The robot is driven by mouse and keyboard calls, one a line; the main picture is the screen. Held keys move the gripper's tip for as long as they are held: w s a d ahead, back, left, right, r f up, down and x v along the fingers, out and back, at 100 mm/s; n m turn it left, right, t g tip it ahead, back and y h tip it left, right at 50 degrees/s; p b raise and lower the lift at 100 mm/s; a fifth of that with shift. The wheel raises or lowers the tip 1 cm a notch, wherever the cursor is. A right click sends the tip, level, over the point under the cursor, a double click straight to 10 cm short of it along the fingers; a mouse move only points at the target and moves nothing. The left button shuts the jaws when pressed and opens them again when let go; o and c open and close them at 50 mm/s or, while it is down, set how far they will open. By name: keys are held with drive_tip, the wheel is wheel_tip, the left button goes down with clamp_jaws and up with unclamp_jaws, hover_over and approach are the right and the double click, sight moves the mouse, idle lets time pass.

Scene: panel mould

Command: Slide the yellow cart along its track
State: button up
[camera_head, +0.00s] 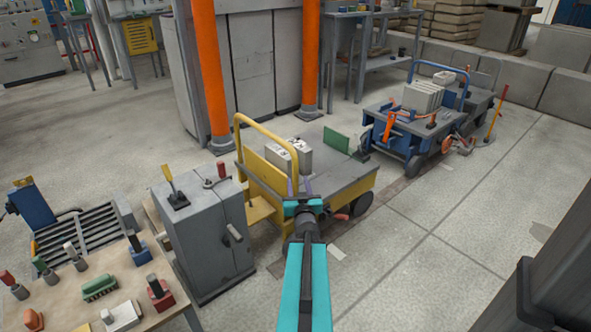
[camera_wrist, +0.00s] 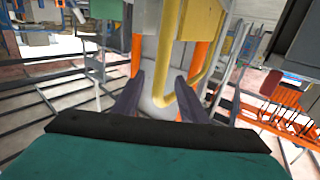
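The yellow cart (camera_head: 358,190) stands in the middle of the head view, with a grey deck, dark wheels and a tall yellow tube handle (camera_head: 268,124) at its left end. A dark strip on the floor runs beside it. My gripper (camera_head: 303,188) is in front of the cart's near side, its fingers partly hidden by my arm. In the wrist view its two dark fingers (camera_wrist: 160,76) are apart. A bent yellow tube (camera_wrist: 185,98), which looks like the handle, shows near the right finger; I cannot tell if it touches or lies between the fingers.
Light grey blocks (camera_head: 300,154) and a green panel (camera_head: 336,139) are on the cart. A blue cart (camera_head: 410,135) stands beyond its right end. A grey cabinet with levers (camera_head: 205,245) is close on the left. Orange posts (camera_head: 208,70) stand behind.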

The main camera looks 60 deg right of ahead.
sight(297, 165)
drive_tip(key=shift+w+d+f+b, duration=0.15)
drive_tip(key=shift+w+d+b, duration=0.15)
drive_tip(key=shift+b, duration=0.8)
drive_tip(key=shift+w+d+r, duration=0.2)
drive_tip(key=shift+w+d, duration=0.1)
drive_tip(key=shift+d, duration=0.2)
drive_tip(key=shift+b+x, duration=1)
drive_tip(key=shift+x, duration=3.65)
clamp_jaws()
drive_tip(key=shift+s+d+p, duration=0.25)
drive_tip(key=shift+p, duration=0.05)
